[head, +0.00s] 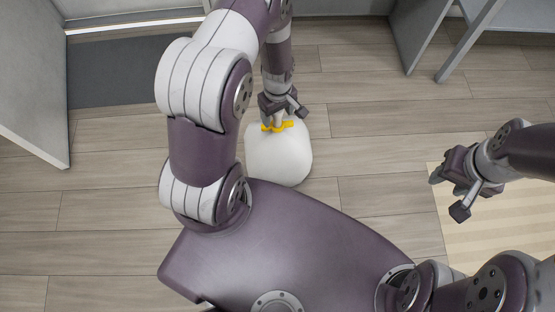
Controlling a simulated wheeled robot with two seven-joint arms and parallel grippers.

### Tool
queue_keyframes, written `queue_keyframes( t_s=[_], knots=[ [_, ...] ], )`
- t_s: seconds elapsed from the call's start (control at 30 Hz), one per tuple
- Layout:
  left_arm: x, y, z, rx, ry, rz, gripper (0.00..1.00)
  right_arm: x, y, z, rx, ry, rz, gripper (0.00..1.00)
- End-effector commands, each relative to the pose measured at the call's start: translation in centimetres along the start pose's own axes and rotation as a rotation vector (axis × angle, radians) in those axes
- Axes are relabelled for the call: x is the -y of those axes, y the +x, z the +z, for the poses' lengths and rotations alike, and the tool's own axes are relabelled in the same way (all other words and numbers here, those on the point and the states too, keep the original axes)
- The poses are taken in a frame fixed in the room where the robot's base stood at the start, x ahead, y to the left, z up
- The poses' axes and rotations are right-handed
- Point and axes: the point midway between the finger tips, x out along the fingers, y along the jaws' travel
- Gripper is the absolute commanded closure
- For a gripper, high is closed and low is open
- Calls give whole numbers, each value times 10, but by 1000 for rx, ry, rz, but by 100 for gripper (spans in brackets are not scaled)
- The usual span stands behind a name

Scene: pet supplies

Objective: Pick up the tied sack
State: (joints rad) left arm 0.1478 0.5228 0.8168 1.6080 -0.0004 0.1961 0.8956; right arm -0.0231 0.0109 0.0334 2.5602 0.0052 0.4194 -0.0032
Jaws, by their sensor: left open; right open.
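The tied sack (279,159) is white and rounded, with a yellow tie (289,125) around its neck. It stands on the wooden floor in front of my base, its lower edge near my body. My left gripper (279,117) points down at the top of the sack, with its jaws open at the tied neck. I cannot tell whether the fingers touch the neck. My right gripper (449,196) is open and empty, well to the right of the sack.
A dark mat (125,70) lies at the back left beside a grey panel (35,75). Grey furniture legs (468,40) stand at the back right. A pale striped rug (470,245) lies under my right arm. The floor around the sack is clear.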

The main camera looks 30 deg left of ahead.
Motion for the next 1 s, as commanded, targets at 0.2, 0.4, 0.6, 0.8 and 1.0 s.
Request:
queue_keyframes(
  t_s=[0.2,0.4,0.6,0.8,1.0],
  knots=[
    [0,1,-1,-1,0,2,36,0,0,0,-1,0,0,55],
    [0,1,-1,-1,0,2,100,0,0,0,-1,0,0,55],
    [0,0,-1,-2,0,2,100,0,0,0,-1,0,0,55],
    [0,0,-1,-2,-1,2,100,0,0,0,0,0,0,55],
    [-1,0,-1,-2,-1,2,100,0,0,0,0,0,0,55]
  ],
)
